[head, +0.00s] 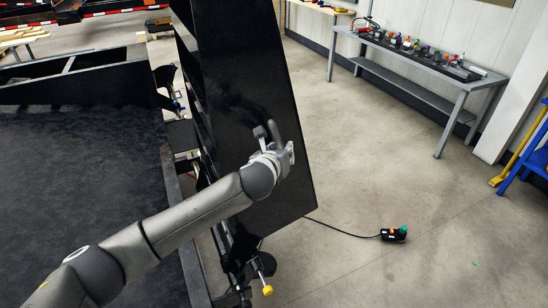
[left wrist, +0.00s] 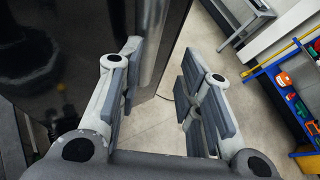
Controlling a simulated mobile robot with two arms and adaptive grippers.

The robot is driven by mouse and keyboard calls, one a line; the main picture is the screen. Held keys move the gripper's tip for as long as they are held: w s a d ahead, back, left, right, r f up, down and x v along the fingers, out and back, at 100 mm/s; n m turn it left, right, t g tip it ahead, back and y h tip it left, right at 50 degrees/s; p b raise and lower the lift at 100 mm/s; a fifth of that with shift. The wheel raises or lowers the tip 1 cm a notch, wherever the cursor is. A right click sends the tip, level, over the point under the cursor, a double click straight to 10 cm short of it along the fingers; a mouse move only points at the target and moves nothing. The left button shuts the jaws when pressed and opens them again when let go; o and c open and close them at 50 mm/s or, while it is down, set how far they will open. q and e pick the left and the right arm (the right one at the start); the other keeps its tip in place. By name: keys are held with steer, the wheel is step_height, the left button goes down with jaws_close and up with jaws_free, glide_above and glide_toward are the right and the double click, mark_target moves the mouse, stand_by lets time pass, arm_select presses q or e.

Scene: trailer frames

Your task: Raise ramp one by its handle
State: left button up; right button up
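The ramp (head: 235,70) is a large black panel standing steeply, tilted, beside the dark trailer deck. Its dark, glossy face also fills the left of the left wrist view (left wrist: 60,50). My left gripper (head: 277,145) is at the right part of this panel, near its right edge. In the left wrist view its two fingers (left wrist: 168,85) are spread wide with a gap between them. A grey metal bar (left wrist: 153,40), which looks like the handle, stands beside the left finger; I cannot tell whether they touch. My right gripper is in neither view.
The dark trailer deck (head: 80,160) lies at left. A yellow-tipped lever (head: 267,290) sits below the ramp. A small black device (head: 394,235) with a cable lies on the floor. A workbench (head: 420,66) stands along the wall. A blue rack (head: 535,160) is far right.

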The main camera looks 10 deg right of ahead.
arm_select(q)
steer(key=shift+a+v, duration=0.15)
steer(key=shift+v, duration=1.05)
steer(key=shift+a+v, duration=0.15)
steer(key=shift+v, duration=1.05)
steer(key=shift+s+d, duration=0.1)
steer(key=s+d+p, duration=0.3)
steer(key=s+p, duration=0.3)
steer(key=s, duration=0.7)
steer(key=shift+d, duration=0.35)
steer(key=shift+f, duration=0.1)
